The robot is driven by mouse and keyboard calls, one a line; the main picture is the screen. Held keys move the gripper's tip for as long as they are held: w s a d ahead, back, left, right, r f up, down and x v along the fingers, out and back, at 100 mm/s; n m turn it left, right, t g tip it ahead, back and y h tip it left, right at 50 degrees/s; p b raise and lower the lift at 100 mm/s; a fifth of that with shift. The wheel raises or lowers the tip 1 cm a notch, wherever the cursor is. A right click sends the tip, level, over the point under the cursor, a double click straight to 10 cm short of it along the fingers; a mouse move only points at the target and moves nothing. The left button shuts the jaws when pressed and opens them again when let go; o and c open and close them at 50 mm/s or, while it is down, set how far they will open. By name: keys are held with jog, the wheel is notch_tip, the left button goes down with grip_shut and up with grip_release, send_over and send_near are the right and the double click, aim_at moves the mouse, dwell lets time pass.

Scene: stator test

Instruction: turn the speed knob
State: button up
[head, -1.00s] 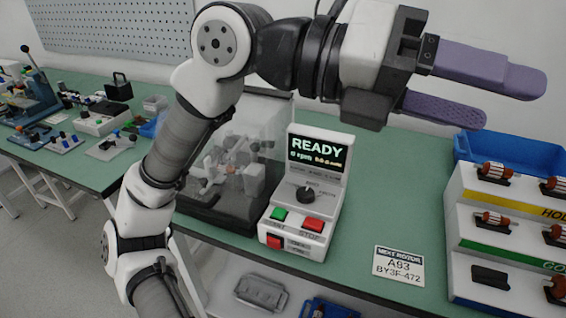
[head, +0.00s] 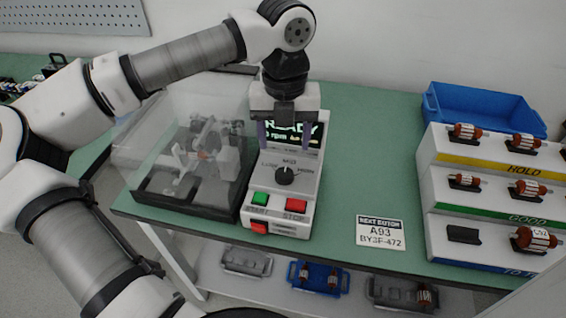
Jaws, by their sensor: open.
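The speed knob (head: 285,175) is a black round dial on the sloped face of a white control box (head: 308,190). Small labels are printed around it, with one above it that seems to read MED. Below the knob are a green START button (head: 260,199) and a red STOP button (head: 296,205). My gripper (head: 286,140) points down above the knob, in front of the display (head: 313,132). Its two purple fingers are apart with nothing between them. They do not appear to touch the knob. The gripper covers part of the display, which reads READY.
A clear-covered test rig (head: 165,160) stands just left of the control box. A tiered rack (head: 432,190) with several motors and a blue bin (head: 480,112) stand farther right.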

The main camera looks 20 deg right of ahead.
aim_at(284, 173)
notch_tip(284, 173, down, 9)
jog(key=shift+r+p, duration=0.1)
jog(key=shift+p, duration=0.55)
jog(key=c, duration=1)
jog(key=shift+o, duration=0.2)
